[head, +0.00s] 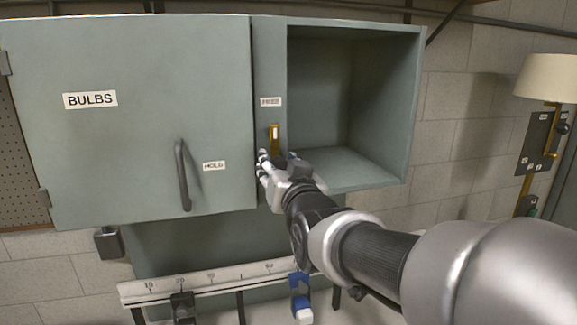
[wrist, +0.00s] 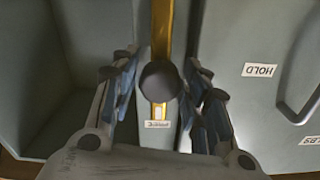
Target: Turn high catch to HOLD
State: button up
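The high catch is a brass bar (head: 275,138) on the cabinet's narrow post. It stands upright, its white-marked end towards the FREE label (head: 270,101). The HOLD label (head: 214,165) is to its left, on the door. In the wrist view, which is upside down, the brass bar (wrist: 163,28) runs vertically behind a dark round knob (wrist: 159,82). My gripper (head: 264,160) is at the lower part of the catch. In the wrist view my gripper (wrist: 161,76) is open, its fingers either side of the knob and bar. Gaps show; I cannot tell of any contact.
The BULBS door (head: 130,130) with a dark handle (head: 182,175) looks shut, left of the catch. An open, empty compartment (head: 350,165) is to the right. A numbered rail (head: 220,280) with clamps is below. A lamp (head: 547,78) stands at the far right.

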grip_shut()
